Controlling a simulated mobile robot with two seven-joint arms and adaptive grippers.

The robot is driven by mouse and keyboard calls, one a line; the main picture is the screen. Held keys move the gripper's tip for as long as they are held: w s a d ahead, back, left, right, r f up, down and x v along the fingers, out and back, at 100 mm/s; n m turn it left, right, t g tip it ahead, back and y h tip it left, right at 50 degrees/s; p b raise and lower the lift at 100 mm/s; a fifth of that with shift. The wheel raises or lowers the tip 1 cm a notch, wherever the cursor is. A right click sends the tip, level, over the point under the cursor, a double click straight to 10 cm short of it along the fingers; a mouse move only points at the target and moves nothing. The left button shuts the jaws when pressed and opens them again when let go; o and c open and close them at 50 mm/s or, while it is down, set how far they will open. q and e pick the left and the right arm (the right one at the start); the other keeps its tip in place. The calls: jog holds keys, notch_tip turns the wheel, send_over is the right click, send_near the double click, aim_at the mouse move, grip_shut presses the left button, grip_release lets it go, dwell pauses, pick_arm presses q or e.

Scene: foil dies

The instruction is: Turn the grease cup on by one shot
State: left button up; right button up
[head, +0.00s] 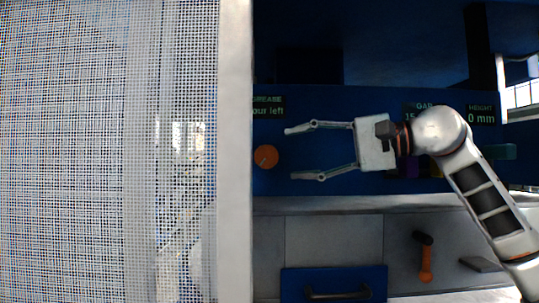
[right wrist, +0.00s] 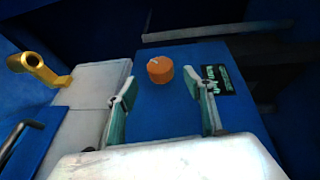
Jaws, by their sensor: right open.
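The grease cup (head: 266,156) is a round orange knob on the blue panel, at centre left in the head view. It also shows in the right wrist view (right wrist: 160,71), with a pale pointer mark on its face. A dark label with green text, "GREASE" and "our left", its start cut off, sits just above it (head: 268,106). My right gripper (head: 291,154) is open and empty. Its fingers point at the cup, one to each side of its line, with the fingertips short of it and apart from it. My left gripper is not in view.
A mesh guard with a pale frame post (head: 234,150) fills the left, close beside the cup. Labels for gap and height (head: 481,113) are behind my right arm. Below are a blue drawer (head: 300,278) and an orange-handled tool (head: 426,262). A gold crank (right wrist: 40,67) shows in the wrist view.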

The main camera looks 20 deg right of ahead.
aim_at(274, 156)
jog(key=p+x, duration=0.1)
jog(key=x, duration=0.5)
jog(key=shift+a, duration=0.1)
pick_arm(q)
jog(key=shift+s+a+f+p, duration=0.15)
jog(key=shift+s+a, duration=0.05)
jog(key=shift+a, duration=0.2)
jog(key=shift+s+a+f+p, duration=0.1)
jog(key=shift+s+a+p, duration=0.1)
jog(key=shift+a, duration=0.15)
pick_arm(e)
jog(key=shift+w+a, duration=0.45)
jog(key=shift+w, duration=0.05)
jog(key=c, duration=1.1)
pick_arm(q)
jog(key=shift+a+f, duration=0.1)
pick_arm(e)
jog(key=shift+f, duration=0.1)
